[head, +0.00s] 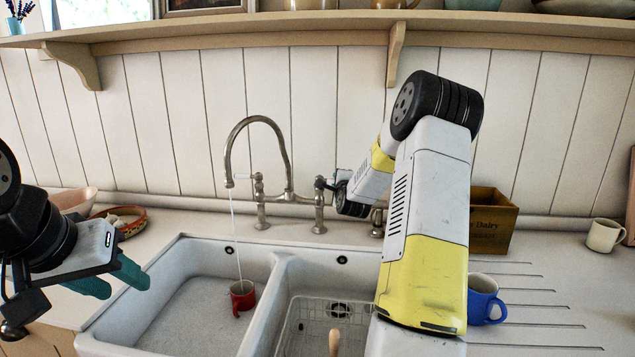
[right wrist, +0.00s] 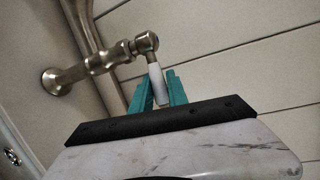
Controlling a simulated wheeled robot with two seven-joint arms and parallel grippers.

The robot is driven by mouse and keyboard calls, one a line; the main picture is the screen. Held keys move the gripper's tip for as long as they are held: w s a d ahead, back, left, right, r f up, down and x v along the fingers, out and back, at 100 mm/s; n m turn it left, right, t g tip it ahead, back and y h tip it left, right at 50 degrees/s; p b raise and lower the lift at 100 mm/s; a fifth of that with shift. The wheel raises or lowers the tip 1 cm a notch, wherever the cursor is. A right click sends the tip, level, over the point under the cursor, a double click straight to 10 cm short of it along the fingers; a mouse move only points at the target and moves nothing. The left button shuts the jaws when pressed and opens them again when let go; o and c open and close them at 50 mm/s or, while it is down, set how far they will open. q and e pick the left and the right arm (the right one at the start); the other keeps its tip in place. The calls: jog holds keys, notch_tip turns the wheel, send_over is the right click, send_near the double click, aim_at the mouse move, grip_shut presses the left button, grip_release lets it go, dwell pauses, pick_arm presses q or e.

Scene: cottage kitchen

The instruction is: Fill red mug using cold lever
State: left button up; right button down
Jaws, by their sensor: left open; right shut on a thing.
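The red mug (head: 242,295) stands in the left basin of the white sink (head: 180,243). A thin stream of water (head: 234,235) falls from the spout of the brass faucet (head: 252,120) and meets the mug at its opening; the level inside cannot be seen. My right gripper (right wrist: 158,92) is shut on the white handle of a tap lever (right wrist: 157,82); in the head view it reaches the faucet's right side, and my arm partly hides it. My left gripper (head: 118,277) is open and empty, left of the sink.
A wire rack (head: 305,322) lies in the right basin. A blue mug (head: 484,300) and a wooden box (head: 491,222) stand right of the sink, a cream mug (head: 604,236) farther right. A shelf (head: 330,28) runs above. A shallow bowl (head: 118,218) sits behind my left gripper.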

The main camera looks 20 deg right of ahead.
jog(key=shift+s+a+f+m+h, duration=0.25)
jog(key=shift+s+a+m+h, duration=0.1)
jog(key=shift+m+h, duration=0.45)
jog(key=c, duration=1.3)
grip_release()
jog(key=shift+r, duration=0.1)
jog(key=v, duration=0.7)
jog(key=shift+s+a+r, duration=0.15)
jog(key=shift+s, duration=0.15)
